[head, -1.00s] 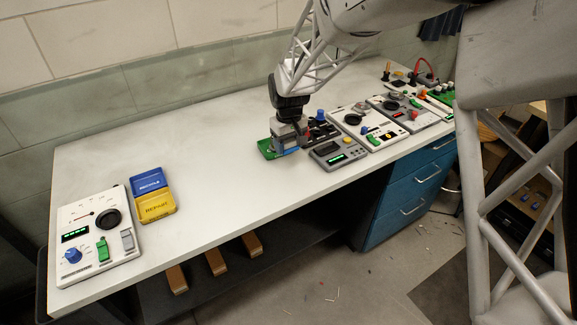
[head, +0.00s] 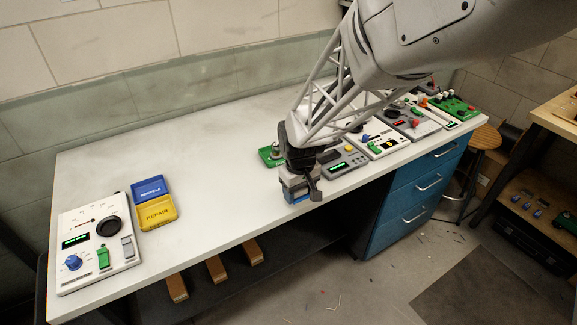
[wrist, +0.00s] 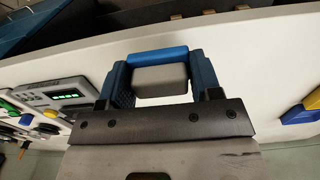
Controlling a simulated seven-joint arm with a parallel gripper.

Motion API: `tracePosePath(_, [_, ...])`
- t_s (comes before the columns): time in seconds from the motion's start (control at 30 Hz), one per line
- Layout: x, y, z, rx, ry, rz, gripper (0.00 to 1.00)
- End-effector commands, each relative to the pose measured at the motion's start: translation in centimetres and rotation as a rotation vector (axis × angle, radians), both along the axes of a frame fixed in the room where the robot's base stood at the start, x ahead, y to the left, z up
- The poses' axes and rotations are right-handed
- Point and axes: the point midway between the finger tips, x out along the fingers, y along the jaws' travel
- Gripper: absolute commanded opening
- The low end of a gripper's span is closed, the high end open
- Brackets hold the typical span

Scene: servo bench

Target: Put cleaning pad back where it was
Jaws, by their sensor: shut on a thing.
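The cleaning pad, a grey block with a blue layer, is in my gripper (head: 301,183). In the wrist view the pad (wrist: 160,78) sits between the two blue fingers, which are shut on it. In the head view the blue part of the pad (head: 297,198) shows low in the jaws, near the bench's front edge. Whether it touches the bench top is unclear. The jaws are in front of a green board (head: 267,155) and left of a grey device with a green display (head: 345,163).
The white bench (head: 220,185) is clear left of my gripper. A blue tray (head: 150,188) and a yellow tray (head: 157,213) stand further left, beside a white control panel (head: 95,240). Several devices line the right side, including a white panel (head: 377,140). Blue drawers (head: 420,185) are below.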

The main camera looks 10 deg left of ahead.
Motion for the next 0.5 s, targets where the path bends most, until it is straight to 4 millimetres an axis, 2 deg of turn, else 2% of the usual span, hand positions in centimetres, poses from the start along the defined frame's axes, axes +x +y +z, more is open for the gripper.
tracePosePath(0.33, [0.2,0.1,0.0,0.000,0.000,0.000,0.29])
tracePosePath(0.5, [1.1,0.6,-0.1,0.000,0.000,0.000,0.29])
